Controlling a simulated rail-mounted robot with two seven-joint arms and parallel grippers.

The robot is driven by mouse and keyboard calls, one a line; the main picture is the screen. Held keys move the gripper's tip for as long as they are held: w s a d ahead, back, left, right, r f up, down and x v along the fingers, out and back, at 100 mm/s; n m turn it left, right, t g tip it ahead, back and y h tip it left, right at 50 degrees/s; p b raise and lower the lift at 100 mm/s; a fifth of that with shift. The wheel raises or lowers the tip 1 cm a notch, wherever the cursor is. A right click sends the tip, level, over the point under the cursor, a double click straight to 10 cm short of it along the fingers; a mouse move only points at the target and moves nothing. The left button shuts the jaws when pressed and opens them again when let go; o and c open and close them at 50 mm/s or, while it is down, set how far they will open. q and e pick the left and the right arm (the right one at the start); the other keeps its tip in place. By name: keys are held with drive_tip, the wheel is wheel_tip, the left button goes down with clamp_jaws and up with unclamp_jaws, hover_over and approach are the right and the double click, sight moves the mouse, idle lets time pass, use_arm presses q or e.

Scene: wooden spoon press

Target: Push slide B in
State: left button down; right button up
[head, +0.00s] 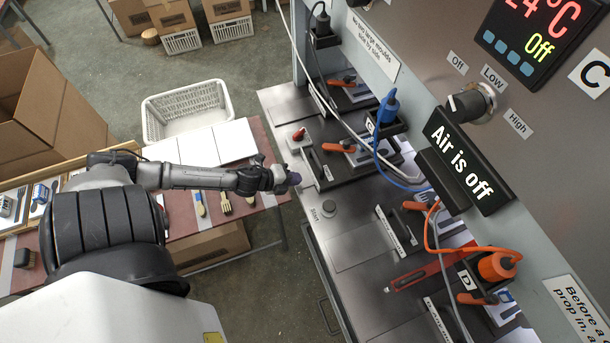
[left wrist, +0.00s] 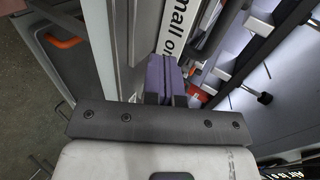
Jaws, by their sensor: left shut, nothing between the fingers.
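The second press station from the top in the head view has a dark slide (head: 350,166) with a white label strip on its front bar; I take it as slide B, though its letter tag (head: 370,125) is too small to read surely. An orange-handled clamp (head: 338,147) sits on it. My left gripper (head: 293,179) is shut and empty, with purplish fingertips, just left of the slide's front at the bench edge. I cannot tell whether it touches. The left wrist view shows the purple fingers (left wrist: 161,78) close to a white label (left wrist: 177,28). My right gripper is out of view.
A blue cable (head: 378,150) and a white hose cross the stations. A red bar (head: 430,268) lies by station D.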

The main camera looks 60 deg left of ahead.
sight(312, 175)
use_arm(q)
drive_tip(key=shift+w+d+r, duration=0.1)
drive_tip(key=shift+w+d, duration=0.05)
drive_tip(key=shift+w, duration=0.75)
drive_tip(key=shift+w+d, duration=0.1)
drive_tip(key=shift+w, duration=0.75)
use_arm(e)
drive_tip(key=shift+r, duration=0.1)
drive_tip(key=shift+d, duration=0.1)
